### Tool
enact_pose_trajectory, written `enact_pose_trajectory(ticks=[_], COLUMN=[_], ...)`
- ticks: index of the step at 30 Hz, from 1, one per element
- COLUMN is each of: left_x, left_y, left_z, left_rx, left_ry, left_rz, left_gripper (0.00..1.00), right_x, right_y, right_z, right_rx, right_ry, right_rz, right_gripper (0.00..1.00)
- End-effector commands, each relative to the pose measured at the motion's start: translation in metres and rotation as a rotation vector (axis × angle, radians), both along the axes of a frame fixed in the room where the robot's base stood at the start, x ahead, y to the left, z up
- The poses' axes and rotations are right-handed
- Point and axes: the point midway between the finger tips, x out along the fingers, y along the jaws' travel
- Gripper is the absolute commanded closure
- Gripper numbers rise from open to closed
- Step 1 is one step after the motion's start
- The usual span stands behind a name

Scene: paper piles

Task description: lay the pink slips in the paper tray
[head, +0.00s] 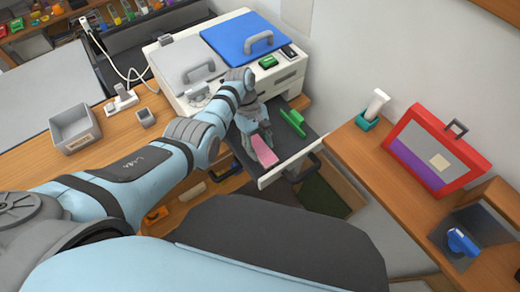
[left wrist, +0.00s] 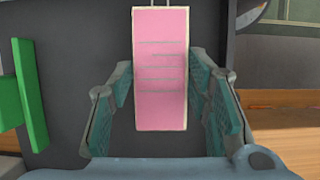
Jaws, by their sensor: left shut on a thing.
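A pink slip (head: 264,151) with grey printed lines is held in my left gripper (head: 257,137). In the left wrist view the slip (left wrist: 160,72) stands out between the two fingers (left wrist: 160,95), its printed face visible. The gripper is over the pulled-out dark tray (head: 290,154) of the white machine, which looks like the paper tray. I cannot tell whether the slip touches the tray floor. Part of the tray is hidden by my arm and gripper. No other pink slip shows. My right gripper is not in view.
A green bar (head: 293,122) stands in the tray beside the slip; it also shows in the left wrist view (left wrist: 28,95). The white machine (head: 230,60) has a blue lid (head: 240,35). A grey bin (head: 75,129) is at left. A red case (head: 432,150) is at right.

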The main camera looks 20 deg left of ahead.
Motion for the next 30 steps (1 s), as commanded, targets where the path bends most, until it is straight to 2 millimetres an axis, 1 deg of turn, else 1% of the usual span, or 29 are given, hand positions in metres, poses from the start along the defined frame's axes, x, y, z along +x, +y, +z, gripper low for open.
enact_pose_trajectory(ticks=[1,2,4,5,6,8,11,15,17,20,23,27,30], left_x=[0.001,0.001,0.0,0.0,-0.001,-0.001,-0.001,-0.001,-0.001,0.001,0.007,0.016,0.022], left_y=[0.0,0.0,0.0,0.0,0.0,0.0,0.0,0.0,0.0,0.002,0.008,0.02,0.027], left_z=[0.001,0.001,0.002,0.001,0.001,0.001,0.002,0.002,0.002,0.011,0.032,0.069,0.092], left_rx=[0.0,0.0,0.0,0.001,0.0,0.0,0.0,0.0,0.0,0.0,0.001,0.001,0.0], left_ry=[0.0,0.0,0.001,0.002,0.004,0.004,0.004,0.005,0.005,0.004,0.001,0.002,0.001], left_rz=[0.0,0.0,0.0,0.0,0.0,0.0,0.0,-0.001,-0.001,0.0,0.001,0.0,0.0], left_gripper=[0.84,0.89,0.89,0.52,0.46,0.36,0.35,0.35,0.35,0.35,0.35,0.35,0.35], right_x=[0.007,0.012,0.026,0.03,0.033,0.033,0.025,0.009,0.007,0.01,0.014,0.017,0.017], right_y=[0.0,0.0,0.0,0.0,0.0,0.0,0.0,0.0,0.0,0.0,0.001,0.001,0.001], right_z=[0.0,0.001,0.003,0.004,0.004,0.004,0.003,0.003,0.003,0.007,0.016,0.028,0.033], right_rx=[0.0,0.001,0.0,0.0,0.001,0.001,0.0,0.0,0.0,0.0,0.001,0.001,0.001], right_ry=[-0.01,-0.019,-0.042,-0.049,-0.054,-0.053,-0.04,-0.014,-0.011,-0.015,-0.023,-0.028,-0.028], right_rz=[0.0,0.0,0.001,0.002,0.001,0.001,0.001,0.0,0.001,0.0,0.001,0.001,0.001], right_gripper=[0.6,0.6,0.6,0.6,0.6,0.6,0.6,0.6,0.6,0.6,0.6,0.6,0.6])
